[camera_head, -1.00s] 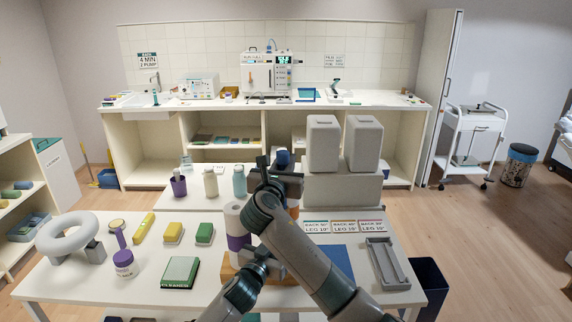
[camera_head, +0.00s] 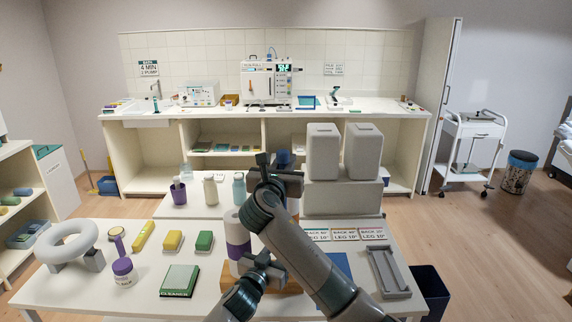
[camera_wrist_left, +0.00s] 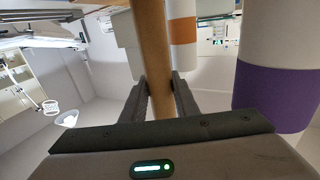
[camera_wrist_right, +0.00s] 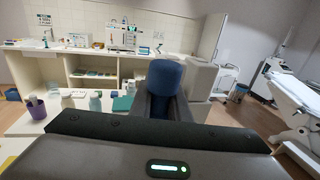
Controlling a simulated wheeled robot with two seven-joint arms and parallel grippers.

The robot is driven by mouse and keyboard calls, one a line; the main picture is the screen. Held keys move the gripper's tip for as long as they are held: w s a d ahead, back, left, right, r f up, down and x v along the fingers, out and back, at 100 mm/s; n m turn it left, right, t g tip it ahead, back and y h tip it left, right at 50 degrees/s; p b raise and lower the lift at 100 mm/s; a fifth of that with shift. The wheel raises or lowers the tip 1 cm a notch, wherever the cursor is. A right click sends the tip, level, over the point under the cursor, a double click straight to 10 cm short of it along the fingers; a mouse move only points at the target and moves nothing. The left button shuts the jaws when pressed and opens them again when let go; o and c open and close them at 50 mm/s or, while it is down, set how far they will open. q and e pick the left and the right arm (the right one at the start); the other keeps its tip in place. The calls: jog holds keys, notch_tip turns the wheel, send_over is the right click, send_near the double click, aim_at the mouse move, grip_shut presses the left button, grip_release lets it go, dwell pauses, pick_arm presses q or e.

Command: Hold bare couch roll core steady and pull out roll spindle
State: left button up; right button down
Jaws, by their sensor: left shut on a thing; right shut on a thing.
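The bare roll core (camera_wrist_left: 157,45) is a plain tan tube, upright and mostly hidden behind my arms in the head view. My left gripper (camera_head: 264,268) is shut on it low down, and the left wrist view shows one finger on each side of the tube (camera_wrist_left: 159,95). The roll spindle shows as a dark blue knob (camera_head: 284,158) above the core. My right gripper (camera_head: 277,178) is shut on this knob, which stands between its fingers in the right wrist view (camera_wrist_right: 165,78). Whether the spindle's shaft is still inside the core is hidden.
A white roll with a purple band (camera_head: 238,236) stands close left of the core; an orange-banded roll (camera_wrist_left: 183,30) is behind. A wooden base (camera_head: 228,277) is below. Grey blocks (camera_head: 322,150) stand behind right. A grey tray (camera_head: 388,270) lies at the right.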

notch_tip(320, 180, up, 16)
jog(key=shift+f, duration=0.2)
dwell(5.8)
notch_tip(320, 180, up, 7)
dwell(0.8)
